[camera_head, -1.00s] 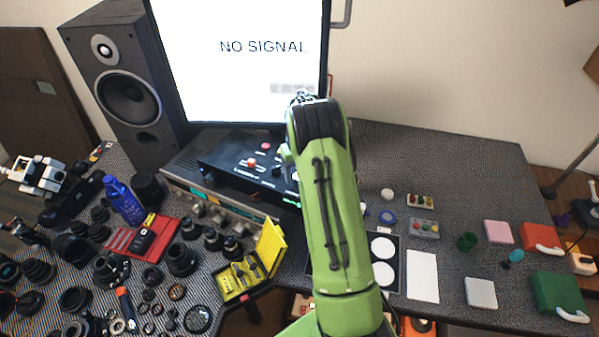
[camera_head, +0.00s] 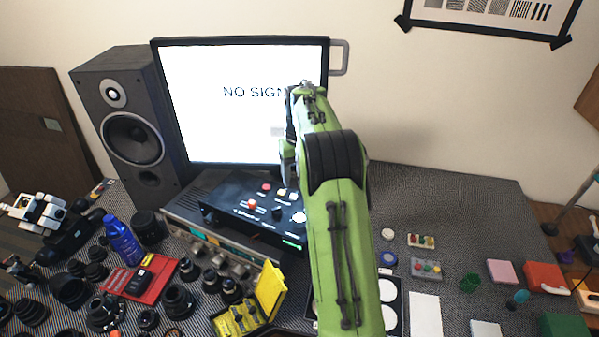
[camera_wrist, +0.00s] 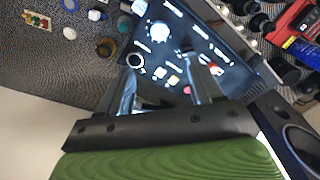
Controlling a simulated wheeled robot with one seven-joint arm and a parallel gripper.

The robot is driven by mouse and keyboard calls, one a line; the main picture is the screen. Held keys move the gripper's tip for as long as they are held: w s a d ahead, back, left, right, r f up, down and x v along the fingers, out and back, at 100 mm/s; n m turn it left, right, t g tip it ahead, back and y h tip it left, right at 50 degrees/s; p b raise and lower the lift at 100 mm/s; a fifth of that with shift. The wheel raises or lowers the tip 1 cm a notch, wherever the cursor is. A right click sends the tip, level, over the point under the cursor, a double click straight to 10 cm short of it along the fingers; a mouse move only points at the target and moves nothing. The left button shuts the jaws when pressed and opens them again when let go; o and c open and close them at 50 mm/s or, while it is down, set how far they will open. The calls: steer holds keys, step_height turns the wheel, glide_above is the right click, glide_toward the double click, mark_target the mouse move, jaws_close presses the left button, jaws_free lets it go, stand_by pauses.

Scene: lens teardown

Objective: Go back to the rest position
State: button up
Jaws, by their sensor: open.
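My green arm (camera_head: 345,230) stands up in the middle of the head view, in front of the monitor (camera_head: 215,120) and the right part of the black control box (camera_head: 250,212).
A black speaker (camera_head: 128,125) stands left of the monitor. Lens parts, a blue bottle (camera_head: 122,240), a red tray (camera_head: 140,278) and a yellow case (camera_head: 270,290) crowd the left of the table. Small blocks and an orange box (camera_head: 545,277) lie right, with bare table behind.

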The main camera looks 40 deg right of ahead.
stand_by(0.4)
steer(key=s+a+r+n+t, duration=0.1)
steer(key=s+a+r, duration=0.4)
steer(key=a, duration=0.2)
steer(key=s+a+r+t, duration=0.2)
steer(key=s+a+r, duration=0.3)
steer(key=a+r, duration=0.15)
steer(key=s+a+f+n+t, duration=0.1)
steer(key=s+a, duration=0.3)
steer(key=s, duration=0.5)
steer(key=s+a+f+n+t+b, duration=0.1)
steer(key=s+a+f, duration=0.2)
steer(key=s, duration=0.6)
steer(key=shift+s+a+f+t, duration=0.15)
steer(key=shift+a+f+t, duration=0.2)
steer(key=shift+a, duration=0.4)
